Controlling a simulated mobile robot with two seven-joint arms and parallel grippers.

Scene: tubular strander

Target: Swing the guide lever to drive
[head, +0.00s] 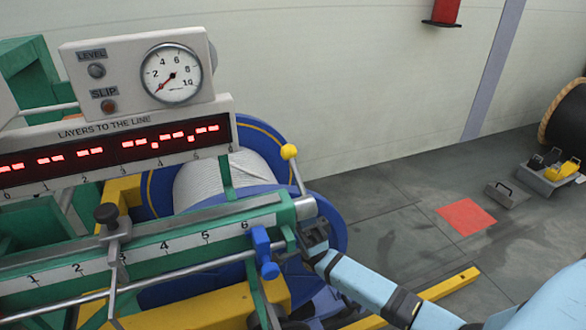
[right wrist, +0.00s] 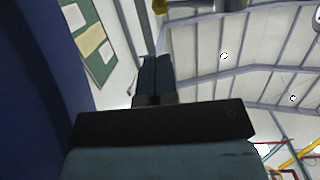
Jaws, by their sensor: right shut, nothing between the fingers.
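The guide lever (head: 297,174) has a yellow ball knob (head: 289,152) and a thin grey shaft. It leans slightly left, rising from a grey hub (head: 305,207) at the right end of the green numbered rail. My right gripper (head: 312,232) is just below the hub, to the right of the rail; whether it touches anything is not clear. In the right wrist view its dark fingers (right wrist: 154,78) are together and empty. A yellow rounded part, probably the knob (right wrist: 160,6), shows at the top edge there. No drive marking is legible. My left gripper is out of view.
A blue clamp (head: 262,252) sits on the rail (head: 200,240) left of my gripper. A blue-flanged reel (head: 262,140) stands behind. A gauge panel (head: 140,75) and red display (head: 120,145) are at upper left. Open floor (head: 390,220) lies right, with a yellow bar (head: 450,285).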

